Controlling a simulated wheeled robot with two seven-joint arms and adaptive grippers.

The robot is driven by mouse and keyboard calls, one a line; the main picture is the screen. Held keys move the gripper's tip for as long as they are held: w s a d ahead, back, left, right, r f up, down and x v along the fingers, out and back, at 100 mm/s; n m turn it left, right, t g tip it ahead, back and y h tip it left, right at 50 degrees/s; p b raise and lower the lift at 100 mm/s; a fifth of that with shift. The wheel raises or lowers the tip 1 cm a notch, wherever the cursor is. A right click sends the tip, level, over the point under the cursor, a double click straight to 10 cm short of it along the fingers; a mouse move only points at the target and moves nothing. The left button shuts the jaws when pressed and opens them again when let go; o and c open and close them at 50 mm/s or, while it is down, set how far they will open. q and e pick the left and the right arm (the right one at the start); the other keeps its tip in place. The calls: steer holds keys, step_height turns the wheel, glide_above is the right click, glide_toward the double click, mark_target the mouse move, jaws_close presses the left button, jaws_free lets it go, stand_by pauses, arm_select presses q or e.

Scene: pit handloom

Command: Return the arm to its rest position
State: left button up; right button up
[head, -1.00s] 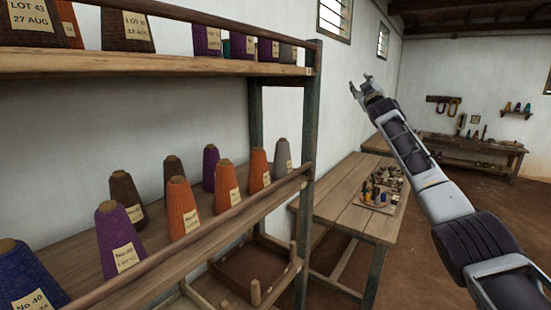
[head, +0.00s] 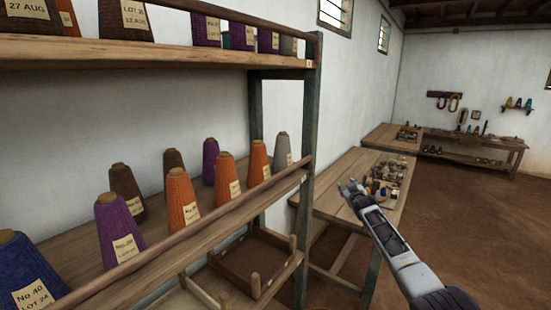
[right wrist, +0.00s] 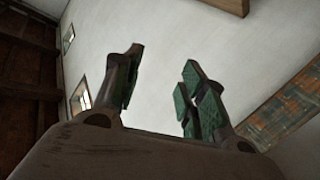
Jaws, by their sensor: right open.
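My right gripper (head: 350,188) is at the end of my right arm, which comes in from the lower right in the head view. It appears in front of the wooden table to the right of the rack. In the right wrist view its two fingers (right wrist: 160,90) stand apart with nothing between them, against the white wall. My left gripper is not in the head view.
A wooden rack (head: 200,266) holds labelled yarn cones, such as an orange one (head: 181,205) and a purple one (head: 116,232). A table (head: 335,194) with small items stands beyond it. A workbench (head: 470,146) is at the back wall. The brown floor at right is clear.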

steer(key=s+f+g, duration=0.1)
steer(key=s+f, duration=0.3)
steer(key=f, duration=0.6)
steer(key=s+f+g, duration=0.2)
steer(key=s+f, duration=0.2)
steer(key=f, duration=0.6)
steer(key=s+f+g, duration=0.1)
steer(key=s+f, duration=0.3)
steer(key=f, duration=0.6)
steer(key=s+a+f+m+g+b, duration=0.15)
steer(key=s+f+g, duration=0.25)
steer(key=s+f, duration=1.7)
steer(key=s+a+f+g, duration=0.1)
steer(key=s+f+g, duration=0.1)
steer(key=s+f, duration=0.85)
steer(key=s+a+f+g, duration=0.1)
steer(key=s+a+f, duration=0.1)
steer(key=s+f, duration=0.9)
steer(key=s+f+g, duration=0.2)
steer(key=s, duration=1.5)
steer(key=s+a+f+g, duration=0.1)
steer(key=s+f+g, duration=0.1)
steer(key=s, duration=1.5)
steer(key=shift+s+y, duration=0.3)
